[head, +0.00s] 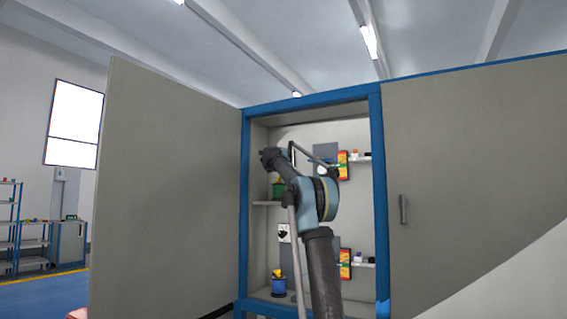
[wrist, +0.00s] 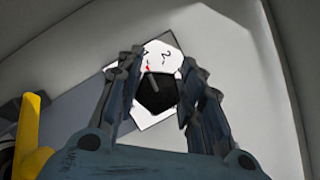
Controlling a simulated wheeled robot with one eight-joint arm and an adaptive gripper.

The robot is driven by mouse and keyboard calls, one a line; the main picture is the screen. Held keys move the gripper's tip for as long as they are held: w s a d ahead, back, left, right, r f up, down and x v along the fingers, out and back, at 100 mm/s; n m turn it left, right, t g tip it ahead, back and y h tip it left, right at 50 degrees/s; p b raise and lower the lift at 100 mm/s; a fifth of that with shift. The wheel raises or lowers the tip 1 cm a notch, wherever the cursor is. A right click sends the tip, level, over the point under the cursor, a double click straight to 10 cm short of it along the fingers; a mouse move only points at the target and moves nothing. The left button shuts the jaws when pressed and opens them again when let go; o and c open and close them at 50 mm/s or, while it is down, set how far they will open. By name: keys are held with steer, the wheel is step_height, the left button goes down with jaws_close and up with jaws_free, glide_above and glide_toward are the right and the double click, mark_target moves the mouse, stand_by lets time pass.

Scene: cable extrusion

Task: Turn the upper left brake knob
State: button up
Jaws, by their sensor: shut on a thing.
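The brake knob (wrist: 157,97) is a black faceted knob with a pale pointer line, in the middle of the wrist view. It sits on a white dial plate (wrist: 160,54) with black markings and a small red mark. My gripper (wrist: 160,72) is shut on the knob, one finger at each side. The fingers cover parts of the plate. In the head view my arm reaches into the open cabinet (head: 376,180) at its upper left bay and hides this knob.
The left cabinet door (head: 165,190) stands open; the right door (head: 470,160) is shut. A lower dial plate (head: 284,228) shows below my arm. A green spool (head: 278,188) and a blue-yellow spool (head: 278,282) are at the left. A yellow part (wrist: 33,135) shows in the wrist view.

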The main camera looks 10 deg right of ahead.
steer(key=shift+a, duration=0.3)
steer(key=o, duration=0.9)
steer(key=shift+a, duration=0.15)
steer(key=shift+d, duration=0.2)
steer(key=shift+v, duration=5.9)
steer(key=shift+o, duration=0.3)
steer(key=shift+f, duration=0.15)
